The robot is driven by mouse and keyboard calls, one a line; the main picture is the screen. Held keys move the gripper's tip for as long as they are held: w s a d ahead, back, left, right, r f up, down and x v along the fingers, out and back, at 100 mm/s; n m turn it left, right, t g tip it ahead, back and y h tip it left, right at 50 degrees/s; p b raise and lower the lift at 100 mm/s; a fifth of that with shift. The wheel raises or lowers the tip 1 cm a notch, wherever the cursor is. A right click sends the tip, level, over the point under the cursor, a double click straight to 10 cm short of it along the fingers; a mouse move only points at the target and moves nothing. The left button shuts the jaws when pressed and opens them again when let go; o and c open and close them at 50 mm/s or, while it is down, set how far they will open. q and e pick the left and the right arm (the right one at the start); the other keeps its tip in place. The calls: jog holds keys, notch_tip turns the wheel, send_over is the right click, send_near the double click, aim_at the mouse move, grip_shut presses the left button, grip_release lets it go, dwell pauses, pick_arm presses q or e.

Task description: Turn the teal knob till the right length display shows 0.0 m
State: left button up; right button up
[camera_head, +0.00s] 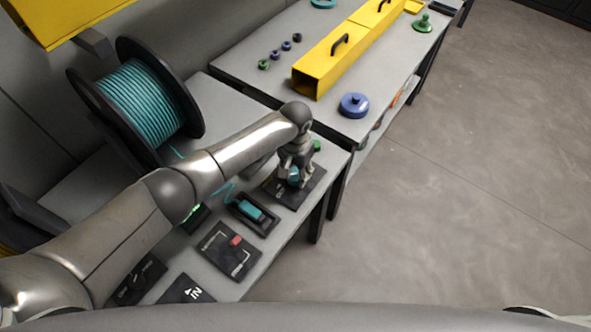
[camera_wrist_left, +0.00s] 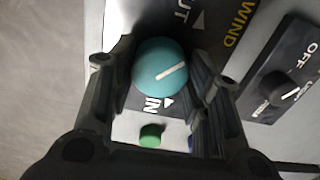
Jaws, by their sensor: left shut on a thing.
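The teal knob (camera_wrist_left: 158,64) has a white pointer line and sits on a dark panel marked "WIND", "OUT" and "IN" in the left wrist view. Its pointer slants toward the upper right of that view. My left gripper (camera_wrist_left: 160,82) has its fingers on both sides of the knob and is shut on it. In the head view the knob (camera_head: 293,174) shows small under the left gripper (camera_head: 290,178). A green glow (camera_head: 193,212) beside my left forearm may be a length display; my arm covers most of it and no reading shows. My right gripper is not in view.
A large reel of teal cable (camera_head: 140,100) stands behind my left arm. A dark switch panel (camera_wrist_left: 290,75) marked "OFF" is beside the knob. Open floor lies right.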

aim_at(296, 174)
pick_arm(q)
jog(key=m, duration=0.5)
jog(key=shift+m, duration=2.3)
jog(key=o, duration=1)
notch_tip(296, 174, up, 12)
